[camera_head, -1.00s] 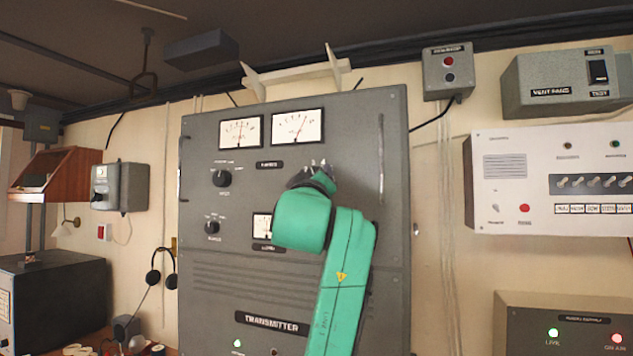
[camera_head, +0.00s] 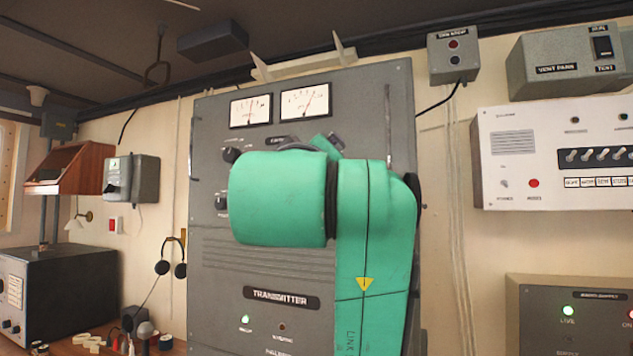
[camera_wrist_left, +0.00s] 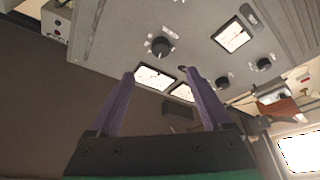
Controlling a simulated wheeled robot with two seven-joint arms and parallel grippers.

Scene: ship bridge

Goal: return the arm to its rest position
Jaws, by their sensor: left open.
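One green arm of mine (camera_head: 375,260) rises in front of the grey transmitter cabinet (camera_head: 255,295) in the head view. Its thick wrist part covers the cabinet's middle, and its gripper is mostly hidden behind it. In the left wrist view, my left gripper (camera_wrist_left: 160,74) has its two purple fingers spread wide with nothing between them. Beyond the fingers, the cabinet panel (camera_wrist_left: 205,50) shows tilted, with white meters and black knobs, apart from the fingers. My right gripper is not in view.
Two meters (camera_head: 305,103) top the cabinet. A switch panel (camera_head: 550,150) and vent fans box (camera_head: 565,62) are on the wall at right. Headphones (camera_head: 170,268) hang at left, above a desk (camera_head: 100,345) with small items.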

